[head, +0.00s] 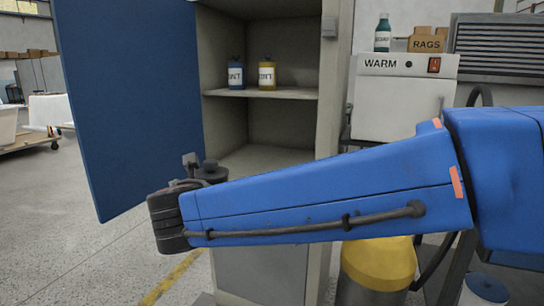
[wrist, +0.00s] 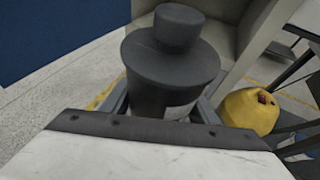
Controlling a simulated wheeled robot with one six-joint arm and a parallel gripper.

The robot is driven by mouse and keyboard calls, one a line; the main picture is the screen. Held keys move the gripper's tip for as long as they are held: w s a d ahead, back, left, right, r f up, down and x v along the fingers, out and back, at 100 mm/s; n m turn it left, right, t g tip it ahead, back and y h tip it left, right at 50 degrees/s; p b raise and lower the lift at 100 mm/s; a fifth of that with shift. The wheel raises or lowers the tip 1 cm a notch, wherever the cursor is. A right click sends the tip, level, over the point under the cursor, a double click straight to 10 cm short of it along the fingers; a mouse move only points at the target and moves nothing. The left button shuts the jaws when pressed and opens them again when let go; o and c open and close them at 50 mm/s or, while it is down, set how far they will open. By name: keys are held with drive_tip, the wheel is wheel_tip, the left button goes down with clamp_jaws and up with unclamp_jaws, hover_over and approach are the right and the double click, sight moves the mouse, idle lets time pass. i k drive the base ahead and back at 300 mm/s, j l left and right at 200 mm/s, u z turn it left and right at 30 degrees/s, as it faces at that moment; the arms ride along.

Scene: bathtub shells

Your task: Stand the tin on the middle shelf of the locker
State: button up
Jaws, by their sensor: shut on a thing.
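The locker (head: 326,110) stands open in the head view, its blue door (head: 130,100) swung out to the left. Its middle shelf (head: 300,94) bears a blue bottle (head: 236,77) and a yellow bottle (head: 267,77), both upright towards the left. My gripper (wrist: 163,108) is shut on a dark grey tin with a narrower round cap. The tin (wrist: 172,62) is in the wrist view, its lower part hidden between the fingers. In the head view the tin (head: 212,172) shows only its top behind my arm, in front of the locker's lower opening and below shelf height.
A white warming cabinet (head: 400,95) stands right of the locker, with a green bottle (head: 383,33) and a rags box (head: 428,40) on top. A yellow rounded container (head: 378,265) is on the floor below. The middle shelf's right part is bare.

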sight(257, 161)
drive_tip(key=i+j, duration=0.1)
drive_tip(key=i, duration=1.2)
